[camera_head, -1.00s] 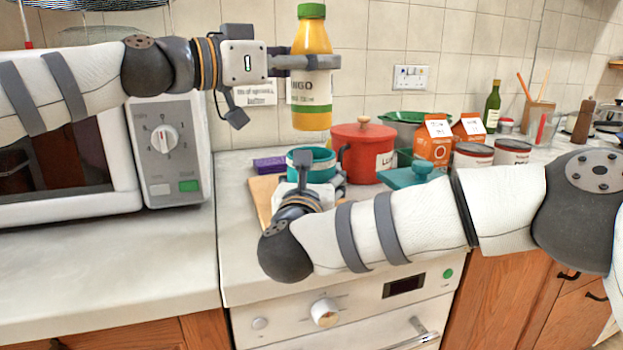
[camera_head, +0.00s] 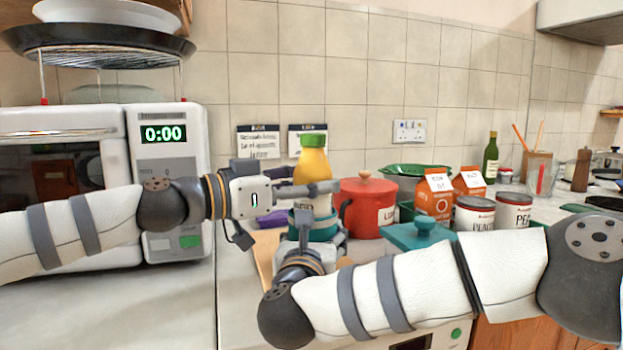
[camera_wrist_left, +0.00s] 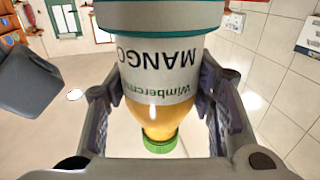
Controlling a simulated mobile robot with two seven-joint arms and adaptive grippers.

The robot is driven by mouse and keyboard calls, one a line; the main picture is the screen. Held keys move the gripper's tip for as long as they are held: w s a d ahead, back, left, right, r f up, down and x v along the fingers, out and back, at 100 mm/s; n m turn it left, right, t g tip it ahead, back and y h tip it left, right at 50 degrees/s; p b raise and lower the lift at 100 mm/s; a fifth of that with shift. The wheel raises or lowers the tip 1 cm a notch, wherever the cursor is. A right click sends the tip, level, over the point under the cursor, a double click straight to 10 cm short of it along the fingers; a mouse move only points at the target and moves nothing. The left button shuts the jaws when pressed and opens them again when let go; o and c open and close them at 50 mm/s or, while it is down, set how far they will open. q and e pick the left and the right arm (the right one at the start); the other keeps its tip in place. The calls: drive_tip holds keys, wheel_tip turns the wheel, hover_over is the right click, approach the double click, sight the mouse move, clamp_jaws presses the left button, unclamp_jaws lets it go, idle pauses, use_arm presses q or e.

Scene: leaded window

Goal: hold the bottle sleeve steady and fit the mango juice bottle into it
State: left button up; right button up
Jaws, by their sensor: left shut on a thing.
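The mango juice bottle (camera_head: 312,167), with orange juice and a green cap, stands upright in my left gripper (camera_head: 318,190). The gripper is shut around its label. In the left wrist view the bottle (camera_wrist_left: 158,85) shows upside down between the fingers (camera_wrist_left: 160,110). The teal bottle sleeve (camera_head: 322,230) is directly below the left gripper. Its teal rim (camera_wrist_left: 160,30) crosses the bottle in the wrist view, and the bottle's lower part is hidden, seemingly inside the sleeve. My right gripper (camera_head: 325,245) is at the sleeve's near side; its fingers are mostly hidden.
A red pot (camera_head: 367,205) stands close right of the sleeve, with a teal-lidded container (camera_head: 425,237) in front of it. Orange cartons (camera_head: 433,196) and cans (camera_head: 474,213) stand farther right. A microwave (camera_head: 165,160) is on the left. A wooden board (camera_head: 268,258) lies by the sleeve.

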use_arm(q)
drive_tip(key=o, duration=1.5)
drive_tip(key=shift+f, duration=0.1)
drive_tip(key=shift+c, duration=0.2)
drive_tip(key=shift+r, duration=0.7)
drive_tip(key=v, duration=1.2)
drive_tip(key=shift+f, duration=0.2)
drive_tip(key=shift+s, duration=0.1)
use_arm(e)
drive_tip(key=o, duration=1.3)
